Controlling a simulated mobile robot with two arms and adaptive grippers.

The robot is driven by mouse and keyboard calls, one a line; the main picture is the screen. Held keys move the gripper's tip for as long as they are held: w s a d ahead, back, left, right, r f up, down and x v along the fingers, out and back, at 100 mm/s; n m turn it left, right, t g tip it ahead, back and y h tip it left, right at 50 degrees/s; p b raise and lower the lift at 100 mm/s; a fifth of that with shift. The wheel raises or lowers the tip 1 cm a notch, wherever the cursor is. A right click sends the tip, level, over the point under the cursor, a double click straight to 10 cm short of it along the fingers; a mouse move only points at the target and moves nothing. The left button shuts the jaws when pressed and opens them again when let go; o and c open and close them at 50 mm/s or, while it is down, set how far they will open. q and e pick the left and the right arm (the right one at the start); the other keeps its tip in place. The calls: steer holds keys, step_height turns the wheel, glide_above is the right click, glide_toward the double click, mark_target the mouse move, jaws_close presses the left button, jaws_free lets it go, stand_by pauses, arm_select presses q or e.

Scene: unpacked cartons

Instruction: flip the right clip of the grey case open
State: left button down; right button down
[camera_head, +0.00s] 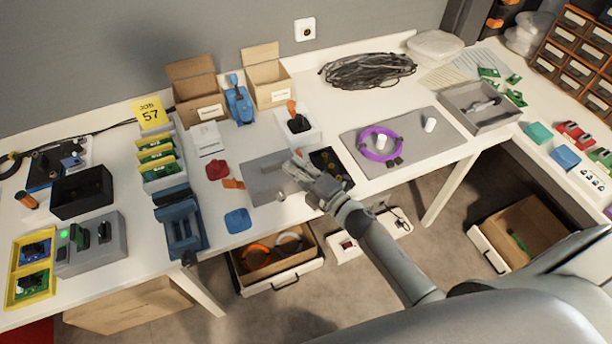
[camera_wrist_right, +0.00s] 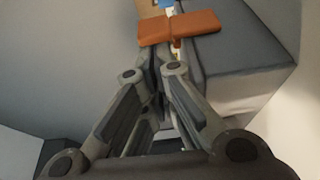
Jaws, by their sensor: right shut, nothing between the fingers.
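The grey case (camera_head: 262,180) lies on the white table in the middle of the head view. One orange clip (camera_head: 232,184) sticks out at its left side. Another bit of orange, the right clip (camera_head: 298,152), shows at its right end beside my right gripper (camera_head: 288,168). In the wrist view the orange clip (camera_wrist_right: 180,27) lies across the edge of the grey case (camera_wrist_right: 245,55). My right gripper (camera_wrist_right: 157,58) is shut and empty, its fingertips right at the clip; I cannot tell whether they touch. My gripper hides part of the case's right end. My left gripper is not in view.
A black tray with small parts (camera_head: 336,176) sits close right of the gripper. A joystick box (camera_head: 298,124) stands behind, and a purple ring (camera_head: 364,150) lies on a grey mat (camera_head: 432,153) to the right. A red piece (camera_head: 217,170) and blue piece (camera_head: 238,220) lie left.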

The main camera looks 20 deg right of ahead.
mark_target(302, 157)
steer(key=shift+w+a, duration=0.15)
steer(key=shift+w, duration=0.2)
stand_by(0.3)
steer(key=d+m+b, duration=0.1)
steer(key=m, duration=0.1)
steer(key=shift+d+r+m+t+b, duration=0.1)
steer(key=shift+d+m+t+b, duration=0.1)
steer(key=shift+m+t+b, duration=0.15)
steer(key=shift+d+r, duration=0.15)
steer(key=shift+d, duration=0.3)
steer(key=shift+d+b, duration=0.45)
steer(key=shift+d, duration=0.2)
